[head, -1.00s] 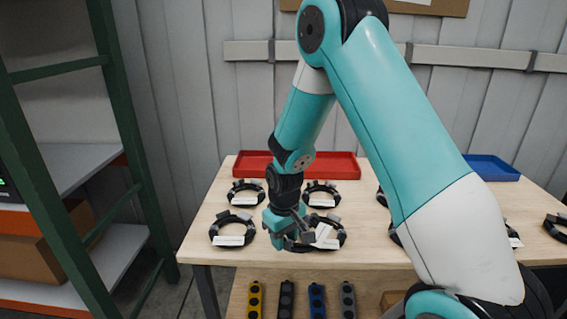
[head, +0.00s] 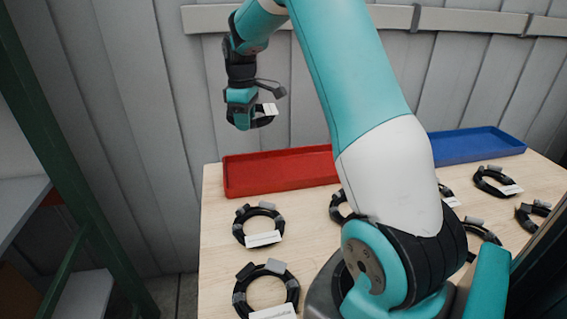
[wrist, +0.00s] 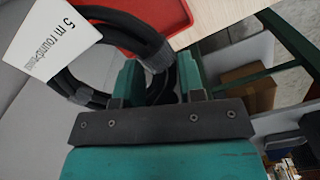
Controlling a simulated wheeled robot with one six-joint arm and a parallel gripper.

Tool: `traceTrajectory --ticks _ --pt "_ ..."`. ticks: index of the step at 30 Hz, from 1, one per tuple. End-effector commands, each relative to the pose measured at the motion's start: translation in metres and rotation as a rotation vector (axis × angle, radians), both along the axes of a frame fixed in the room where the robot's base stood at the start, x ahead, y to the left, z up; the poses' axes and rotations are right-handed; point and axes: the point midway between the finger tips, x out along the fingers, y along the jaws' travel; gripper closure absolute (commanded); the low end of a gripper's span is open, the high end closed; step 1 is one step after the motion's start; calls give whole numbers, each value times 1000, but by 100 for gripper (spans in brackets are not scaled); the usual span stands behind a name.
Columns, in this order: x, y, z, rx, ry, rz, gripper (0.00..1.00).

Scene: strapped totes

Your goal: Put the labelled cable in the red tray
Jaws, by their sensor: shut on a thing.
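My gripper (head: 243,112) is raised above the table in the head view. It is shut on a coiled black cable (head: 266,119) with a white label (head: 270,109). In the wrist view the cable (wrist: 92,88) is between the jaws (wrist: 157,82), and its label (wrist: 58,36) reads "5 m round", with the rest unclear. The red tray (head: 285,172) is at the table's back left, below my gripper in the head view, and looks empty. Part of the tray (wrist: 150,18) shows behind the cable in the wrist view.
More labelled black cable coils lie on the table, two at the left (head: 258,223) (head: 266,290) and several at the right (head: 495,181). A blue tray (head: 478,143) is at the back right. A green-framed shelf (head: 75,215) stands at the left. My arm hides the table's middle.

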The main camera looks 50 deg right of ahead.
Motion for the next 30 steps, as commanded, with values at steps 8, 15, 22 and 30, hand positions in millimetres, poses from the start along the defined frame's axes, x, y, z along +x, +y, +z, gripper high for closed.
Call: traceTrajectory --ticks 8,15,22,30 --pt "-3 -7 -43 3 7 4 97" --pt "-4 -9 -110 2 6 0 97" --pt "-2 -8 -152 0 1 1 97" --pt "-2 -7 -177 1 2 2 97"
